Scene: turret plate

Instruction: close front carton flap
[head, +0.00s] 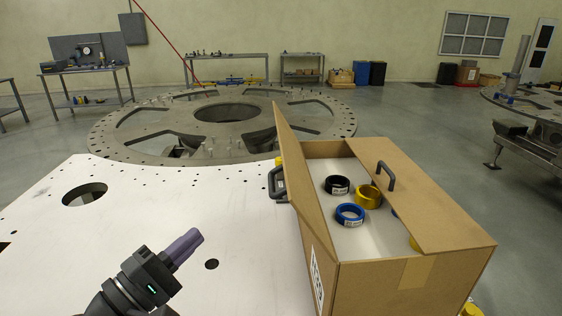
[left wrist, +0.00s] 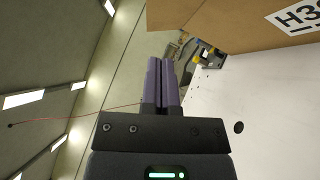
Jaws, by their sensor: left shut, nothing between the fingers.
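The brown carton (head: 390,285) stands at the right on the white plate. I cannot tell which flap the task calls front. My left gripper (head: 196,237) is shut and empty, left of the carton and apart from it. In the left wrist view its purple fingers (left wrist: 161,85) are together, with the carton (left wrist: 220,22) beyond them. My right gripper is not in view.
Inside the carton lie a black roll (head: 337,185), a yellow roll (head: 367,197) and a blue roll (head: 350,215). The white plate (head: 130,230) is clear around my left gripper. A large metal ring (head: 220,140) lies behind it. Benches stand along the far wall.

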